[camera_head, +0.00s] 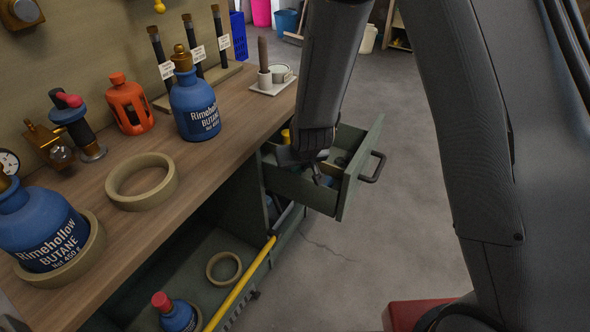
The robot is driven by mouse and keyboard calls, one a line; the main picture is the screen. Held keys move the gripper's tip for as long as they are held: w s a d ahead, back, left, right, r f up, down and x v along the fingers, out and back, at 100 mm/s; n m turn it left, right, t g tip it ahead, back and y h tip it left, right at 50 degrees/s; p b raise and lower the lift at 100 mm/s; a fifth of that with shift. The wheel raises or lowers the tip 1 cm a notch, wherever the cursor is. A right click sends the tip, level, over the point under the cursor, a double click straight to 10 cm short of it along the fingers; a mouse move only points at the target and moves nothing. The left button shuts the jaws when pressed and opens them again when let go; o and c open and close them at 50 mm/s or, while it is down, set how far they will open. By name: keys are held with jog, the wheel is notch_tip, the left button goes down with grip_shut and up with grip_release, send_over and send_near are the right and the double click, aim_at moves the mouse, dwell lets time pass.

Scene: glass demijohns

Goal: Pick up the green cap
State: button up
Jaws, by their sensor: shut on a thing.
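My gripper (312,168) reaches down into an open drawer (345,190) of the green-grey workbench, seen from above and behind. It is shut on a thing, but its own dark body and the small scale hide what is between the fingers. I cannot make out a green cap clearly. Small items lie in the drawer around the gripper, among them something yellow (286,136) at its left edge and a bluish piece near the fingers.
Blue butane bottles (195,108), an orange lantern-like item (130,105) and a tape ring (142,182) stand on the wooden bench top (225,152) at left. An open lower compartment (190,262) holds another ring (224,268) and a red-capped bottle (177,315). Floor right of the drawer is clear.

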notch_tip(320, 180, up, 12)
jog(key=p, duration=0.5)
jog(key=s+d+p, duration=0.2)
jog(key=s+p, duration=0.2)
jog(key=s, duration=0.4)
jog(key=s+d+p, duration=0.2)
jog(key=s+p, duration=0.2)
jog(key=s, duration=0.5)
jog(key=shift+s+d+f, duration=0.15)
jog(key=shift+s+d, duration=0.05)
jog(key=shift+d, duration=0.15)
dwell(0.3)
